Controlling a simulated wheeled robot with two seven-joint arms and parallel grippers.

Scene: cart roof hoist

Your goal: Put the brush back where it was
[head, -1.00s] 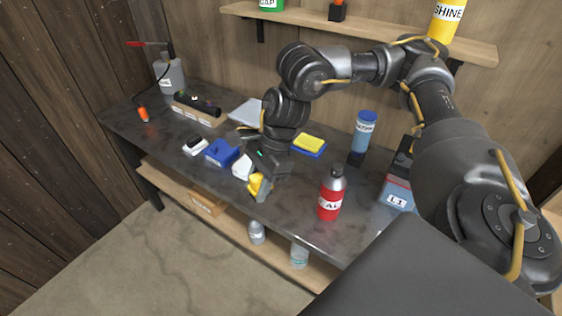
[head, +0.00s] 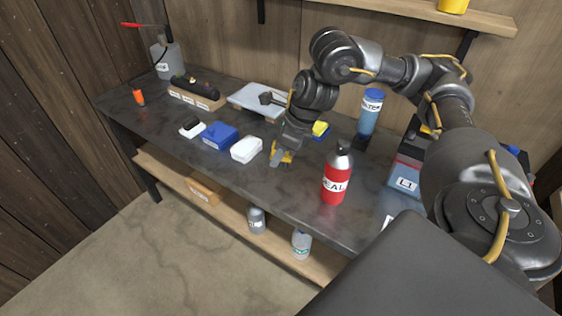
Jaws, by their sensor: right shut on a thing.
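My right gripper (head: 279,160) points down just above or at the bench top, to the right of the white box (head: 247,150). It is shut on a small yellow thing (head: 285,155), which may be the brush. The fingers cover most of it, so its shape and any bristles cannot be made out. I cannot tell whether it touches the bench (head: 225,172). My left gripper is not in view.
A red bottle (head: 336,178) stands right of the gripper. Behind are a yellow-and-blue block (head: 320,130), a blue-capped bottle (head: 370,112) and a pale tray (head: 252,101). A blue box (head: 219,135) stands left. Bare bench lies in front.

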